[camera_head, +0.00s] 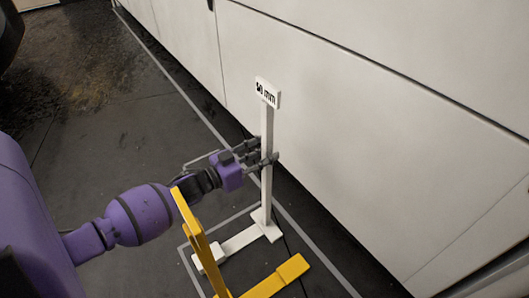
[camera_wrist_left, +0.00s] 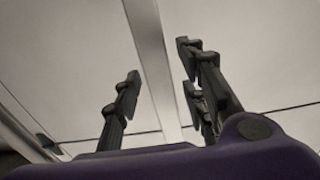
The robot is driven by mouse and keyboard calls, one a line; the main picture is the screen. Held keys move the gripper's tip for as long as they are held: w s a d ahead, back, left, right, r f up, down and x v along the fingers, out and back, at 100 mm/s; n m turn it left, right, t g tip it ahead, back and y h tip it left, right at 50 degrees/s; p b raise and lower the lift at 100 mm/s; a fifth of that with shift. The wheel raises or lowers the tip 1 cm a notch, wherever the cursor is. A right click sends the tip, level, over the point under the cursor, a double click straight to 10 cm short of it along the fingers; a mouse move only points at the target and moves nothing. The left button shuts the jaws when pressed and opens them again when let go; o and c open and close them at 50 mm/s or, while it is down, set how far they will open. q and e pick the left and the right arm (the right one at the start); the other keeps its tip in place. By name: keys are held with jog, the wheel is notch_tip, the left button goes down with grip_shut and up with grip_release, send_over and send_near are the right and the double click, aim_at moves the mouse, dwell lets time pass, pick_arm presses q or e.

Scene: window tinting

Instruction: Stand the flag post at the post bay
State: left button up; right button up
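In the left wrist view the shaft (camera_wrist_left: 152,60) passes between the spread fingers (camera_wrist_left: 158,85), with a clear gap to the left finger. A pale outline (camera_head: 187,262) on the floor borders the post's foot; whether it is the post bay I cannot tell. My right gripper is not in view.
A yellow stand (camera_head: 279,277) with an upright bar is in the foreground, close to my left arm and the post's foot. A large white panelled side (camera_head: 370,150) rises close behind the post. The dark floor (camera_head: 110,130) at the left is mostly free.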

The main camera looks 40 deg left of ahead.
pick_arm(q)
jog(key=p+v, duration=0.4)
jog(key=v, duration=0.8)
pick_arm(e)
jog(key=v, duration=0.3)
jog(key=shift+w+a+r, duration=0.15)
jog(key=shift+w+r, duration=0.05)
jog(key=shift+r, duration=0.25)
